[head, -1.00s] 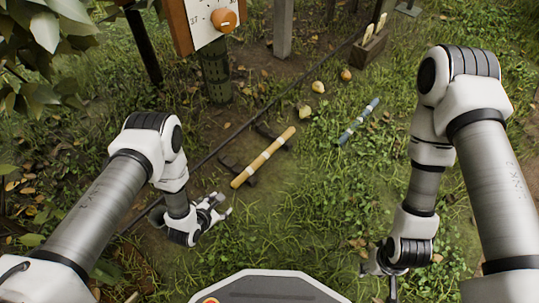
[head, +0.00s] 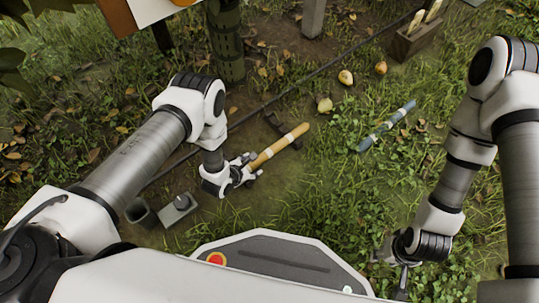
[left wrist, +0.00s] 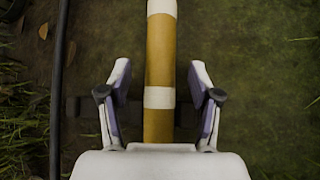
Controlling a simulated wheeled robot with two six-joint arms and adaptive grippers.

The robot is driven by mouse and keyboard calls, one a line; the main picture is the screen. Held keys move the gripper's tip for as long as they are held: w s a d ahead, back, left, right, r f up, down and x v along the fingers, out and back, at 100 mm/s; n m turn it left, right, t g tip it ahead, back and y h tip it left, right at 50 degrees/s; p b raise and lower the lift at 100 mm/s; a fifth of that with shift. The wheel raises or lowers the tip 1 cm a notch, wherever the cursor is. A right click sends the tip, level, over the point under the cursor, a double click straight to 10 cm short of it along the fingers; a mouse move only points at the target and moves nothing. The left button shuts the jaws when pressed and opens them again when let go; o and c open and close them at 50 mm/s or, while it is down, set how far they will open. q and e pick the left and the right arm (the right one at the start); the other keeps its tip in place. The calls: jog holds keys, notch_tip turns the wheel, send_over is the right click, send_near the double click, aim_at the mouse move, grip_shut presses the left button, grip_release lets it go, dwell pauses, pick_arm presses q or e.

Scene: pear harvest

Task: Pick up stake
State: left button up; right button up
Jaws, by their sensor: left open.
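A yellow-brown stake (head: 274,150) with white bands lies slanting on dark rests just off the ground. In the left wrist view the stake (left wrist: 160,55) runs upright through the middle of the picture. My left gripper (head: 253,166) is at the near end of the stake. In the left wrist view its open fingers (left wrist: 160,72) stand on either side of the stake, with gaps on both sides. A blue-grey stake (head: 386,126) with pale bands lies further right on the grass. My right gripper (head: 388,258) hangs low at the right; its fingers are too small to judge.
A dark hose (head: 305,78) runs diagonally behind the stake. Several pears, one of them here (head: 345,77), lie beyond it. A wooden box (head: 418,38) stands at the back right. Grey blocks (head: 179,210) sit left of my left gripper. Grass between the stakes is clear.

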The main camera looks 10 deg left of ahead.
pick_arm(q)
jog(key=shift+x, duration=1.1)
jog(key=shift+r, duration=0.1)
grip_shut()
jog(key=shift+s, duration=0.1)
